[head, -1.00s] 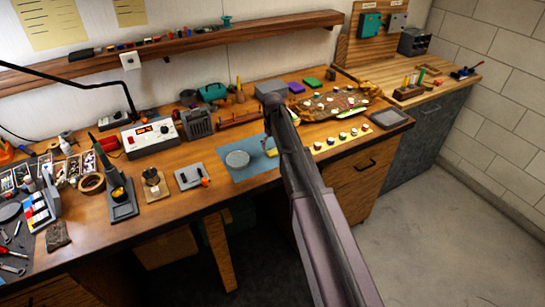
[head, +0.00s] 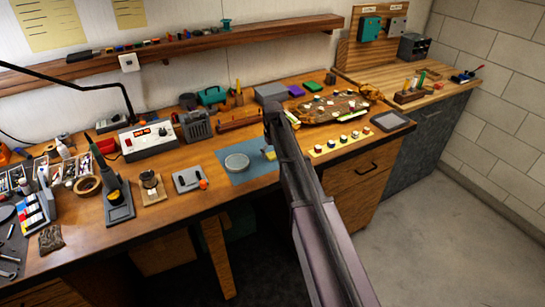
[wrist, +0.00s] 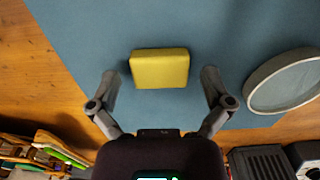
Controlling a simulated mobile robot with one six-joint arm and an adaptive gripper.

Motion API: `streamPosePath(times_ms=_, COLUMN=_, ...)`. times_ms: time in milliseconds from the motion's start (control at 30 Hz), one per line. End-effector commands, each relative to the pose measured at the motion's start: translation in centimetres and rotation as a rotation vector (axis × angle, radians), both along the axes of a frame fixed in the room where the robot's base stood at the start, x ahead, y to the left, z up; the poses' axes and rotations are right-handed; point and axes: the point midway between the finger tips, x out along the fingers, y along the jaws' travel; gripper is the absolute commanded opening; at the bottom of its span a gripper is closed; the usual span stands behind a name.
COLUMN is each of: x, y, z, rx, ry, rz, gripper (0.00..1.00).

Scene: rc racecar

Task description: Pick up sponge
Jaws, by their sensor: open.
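The sponge is a yellow block (wrist: 160,69) lying on a blue mat (wrist: 90,30) in the wrist view. In the head view the yellow sponge (head: 269,153) shows just left of my arm, on the blue mat (head: 240,177). My gripper (wrist: 160,82) is open and empty in the wrist view, with one finger on each side of the sponge and a gap on both sides. Whether the fingertips are at the sponge's height I cannot tell. In the head view my arm hides the gripper's fingers.
A round grey dish (wrist: 285,82) sits on the mat close to one finger; it also shows in the head view (head: 237,162). A wooden board with parts (head: 330,108) and a strip of small pots (head: 343,141) lie right of my arm.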

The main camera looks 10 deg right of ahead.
Motion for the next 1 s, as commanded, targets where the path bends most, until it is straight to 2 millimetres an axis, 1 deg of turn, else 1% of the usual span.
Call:
streamPosePath(times_ms=67, x=0.0, y=0.0, z=0.0, rx=0.0, ry=0.0, rz=0.0, gripper=1.0)
streamPosePath(times_ms=100, x=0.0, y=0.0, z=0.0, rx=0.0, ry=0.0, rz=0.0, gripper=0.94)
streamPosePath(times_ms=167, x=0.0, y=0.0, z=0.0, rx=0.0, ry=0.0, rz=0.0, gripper=0.77)
streamPosePath(times_ms=200, x=0.0, y=0.0, z=0.0, rx=0.0, ry=0.0, rz=0.0, gripper=0.7)
streamPosePath(times_ms=267, x=0.0, y=0.0, z=0.0, rx=0.0, ry=0.0, rz=0.0, gripper=0.57)
streamPosePath(times_ms=300, x=0.0, y=0.0, z=0.0, rx=0.0, ry=0.0, rz=0.0, gripper=0.53)
streamPosePath(times_ms=767, x=0.0, y=0.1, z=0.1, rx=0.0, ry=0.0, rz=0.001, gripper=0.51)
streamPosePath(times_ms=1000, x=0.0, y=0.1, z=1.0, rx=0.0, ry=0.0, rz=0.001, gripper=0.51)
